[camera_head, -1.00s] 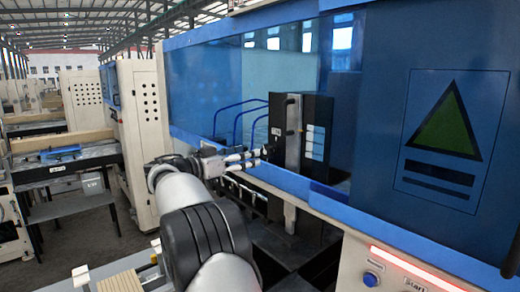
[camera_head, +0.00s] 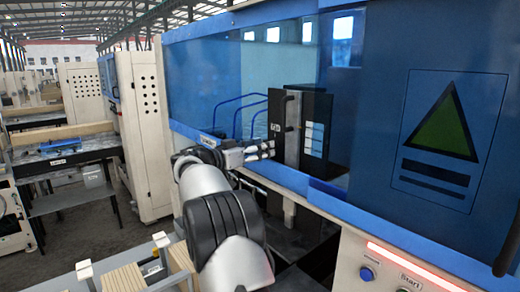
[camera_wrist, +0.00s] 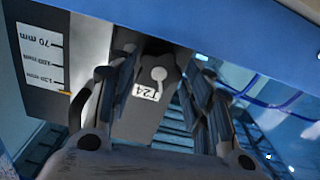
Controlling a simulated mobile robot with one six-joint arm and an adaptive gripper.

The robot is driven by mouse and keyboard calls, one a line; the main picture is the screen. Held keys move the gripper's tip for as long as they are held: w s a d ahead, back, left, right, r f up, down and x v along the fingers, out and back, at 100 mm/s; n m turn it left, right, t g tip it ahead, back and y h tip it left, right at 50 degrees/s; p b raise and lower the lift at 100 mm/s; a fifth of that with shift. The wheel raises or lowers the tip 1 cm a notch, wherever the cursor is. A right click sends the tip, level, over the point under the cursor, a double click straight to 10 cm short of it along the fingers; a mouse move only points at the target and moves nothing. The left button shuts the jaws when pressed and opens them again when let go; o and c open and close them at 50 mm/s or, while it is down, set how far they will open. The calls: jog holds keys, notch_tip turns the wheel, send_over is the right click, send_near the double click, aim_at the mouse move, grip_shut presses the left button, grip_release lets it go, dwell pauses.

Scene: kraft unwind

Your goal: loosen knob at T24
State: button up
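The T24 label (camera_wrist: 146,92) is a white tag on a dark grey block. My gripper (camera_wrist: 163,80) is open, with one dark finger on each side of the knob and visible gaps between. I cannot tell how far the fingertips are from it in depth. In the head view my gripper (camera_head: 258,150) points right at the black unit (camera_head: 316,128) inside the machine opening. The knob cannot be made out there.
A millimetre scale (camera_wrist: 42,55) with an orange pointer stands left of the block in the wrist view. A blue machine edge (camera_wrist: 215,30) crosses the top. Blue hoses (camera_head: 238,106) curve behind my gripper. A blue panel (camera_head: 440,150) closes the right side.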

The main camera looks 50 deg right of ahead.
jog(key=c, duration=0.6)
jog(key=shift+n+b, duration=0.55)
jog(key=shift+n, duration=0.15)
jog(key=shift+c, duration=0.2)
jog(key=o, duration=1.1)
jog(key=shift+c, duration=0.2)
jog(key=shift+a, duration=0.1)
jog(key=w+a, duration=0.1)
jog(key=a, duration=1)
jog(key=shift+w+a, duration=0.15)
jog(key=shift+a, duration=0.25)
jog(key=shift+o, duration=0.2)
